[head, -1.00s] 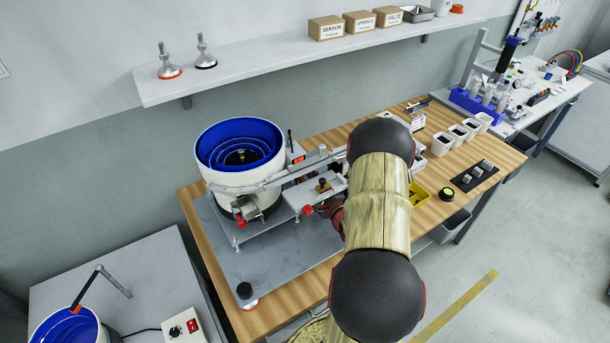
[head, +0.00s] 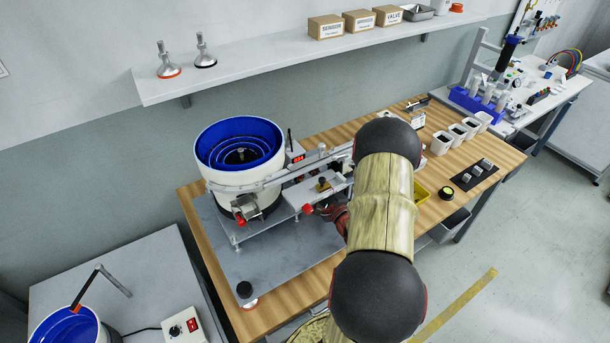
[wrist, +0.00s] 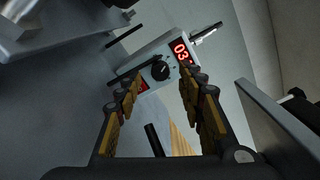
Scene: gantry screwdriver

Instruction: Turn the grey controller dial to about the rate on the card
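The controller is a light grey box with a dark round dial (wrist: 160,70) on its face, seen in the wrist view between and just beyond my fingertips. A red lit display (wrist: 182,50) beside the dial starts with 03; the rest is hard to read. My gripper (wrist: 161,88) is open and empty, one finger on each side of the dial, seemingly short of touching it. In the head view the controller (head: 297,159) stands behind the feeder rail, right of the bowl, partly hidden. I cannot read any rate card; a small white card (head: 418,119) stands farther back right.
The white and blue bowl feeder (head: 240,165) and its metal rail (head: 290,172) stand close to my arm. Another controller box with a red switch (head: 184,327) sits on the lower left table.

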